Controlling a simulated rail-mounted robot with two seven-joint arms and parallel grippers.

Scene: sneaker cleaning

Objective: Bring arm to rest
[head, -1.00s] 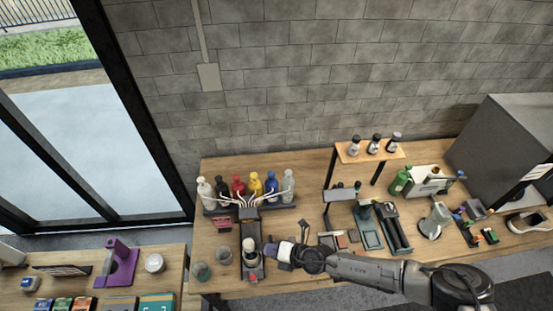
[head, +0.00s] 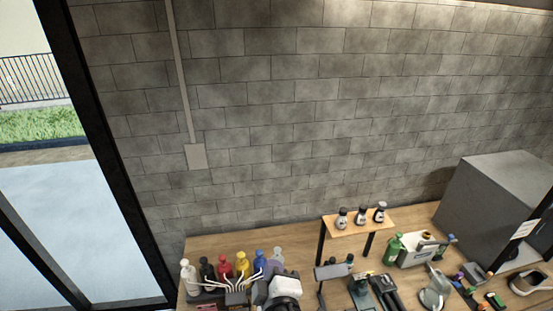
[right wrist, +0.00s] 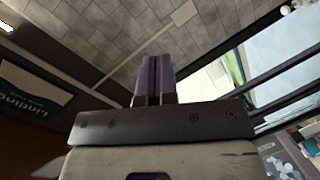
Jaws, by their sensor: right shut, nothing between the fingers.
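My right gripper (head: 272,267) shows at the bottom middle of the head view, in front of the row of bottles. It hides part of that row and the table beneath it. In the right wrist view its two purple fingers (right wrist: 155,78) stand upright, pressed together with nothing between them. My left gripper is in neither view.
Several coloured bottles (head: 240,262) stand on the wooden table (head: 215,243). A small raised shelf (head: 345,228) holds three small bottles. A green bottle (head: 393,248) and a grey cabinet (head: 490,205) are to the right. The wall area above is clear.

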